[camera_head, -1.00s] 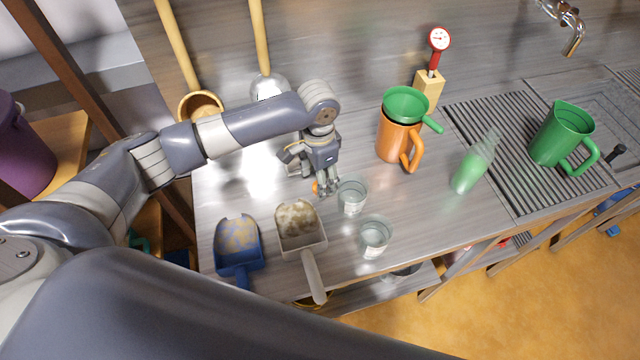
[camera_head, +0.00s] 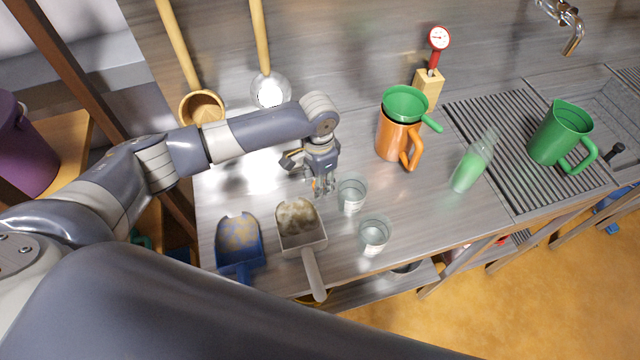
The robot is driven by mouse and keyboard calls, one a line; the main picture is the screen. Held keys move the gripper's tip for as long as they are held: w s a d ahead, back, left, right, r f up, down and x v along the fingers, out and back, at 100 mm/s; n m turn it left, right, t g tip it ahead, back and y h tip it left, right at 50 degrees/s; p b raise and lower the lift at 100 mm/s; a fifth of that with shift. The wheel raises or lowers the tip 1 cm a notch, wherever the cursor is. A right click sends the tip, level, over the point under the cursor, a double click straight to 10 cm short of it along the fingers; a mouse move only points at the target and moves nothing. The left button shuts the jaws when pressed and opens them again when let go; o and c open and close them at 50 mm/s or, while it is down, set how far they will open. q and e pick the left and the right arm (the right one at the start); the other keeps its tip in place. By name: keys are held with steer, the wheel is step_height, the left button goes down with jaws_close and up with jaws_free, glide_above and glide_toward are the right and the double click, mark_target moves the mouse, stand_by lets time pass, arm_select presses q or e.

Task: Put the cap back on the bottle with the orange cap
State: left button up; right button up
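My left gripper (camera_head: 322,188) points down low over the counter, just left of two small glass jars. A small bit of orange, which looks like the cap (camera_head: 317,186), shows at its fingertips and is mostly hidden by them. I cannot tell whether the fingers are closed on it. A clear bottle with green liquid (camera_head: 468,171) stands on the counter to the right, left of the ribbed drainer. No cap shows on its neck. My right gripper is not in view.
Two glass jars (camera_head: 351,195) and (camera_head: 374,236) stand right of the gripper. A blue scoop (camera_head: 238,262) and a grey scoop (camera_head: 314,272) lie in front. An orange jug (camera_head: 392,145) with a green funnel (camera_head: 405,103) stands between gripper and bottle. A green jug (camera_head: 562,135) is right.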

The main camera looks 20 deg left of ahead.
arm_select(q)
step_height(320, 180, up, 10)
steer(key=b, duration=0.2)
stand_by(0.4)
